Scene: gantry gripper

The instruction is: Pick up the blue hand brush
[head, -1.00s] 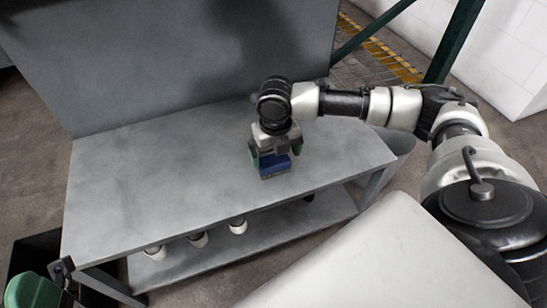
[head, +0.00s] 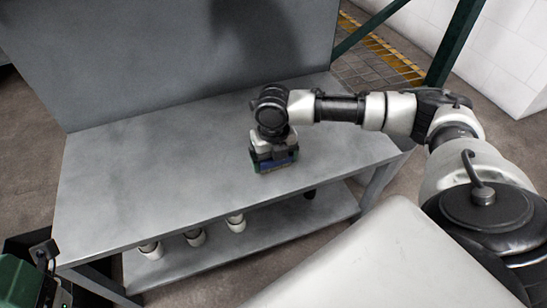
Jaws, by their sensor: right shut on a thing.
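The blue hand brush (head: 278,163) is on the grey workbench (head: 160,185), right of its middle.
A grey upright panel (head: 180,60) stands along the bench's back. The bench top around the brush is clear.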

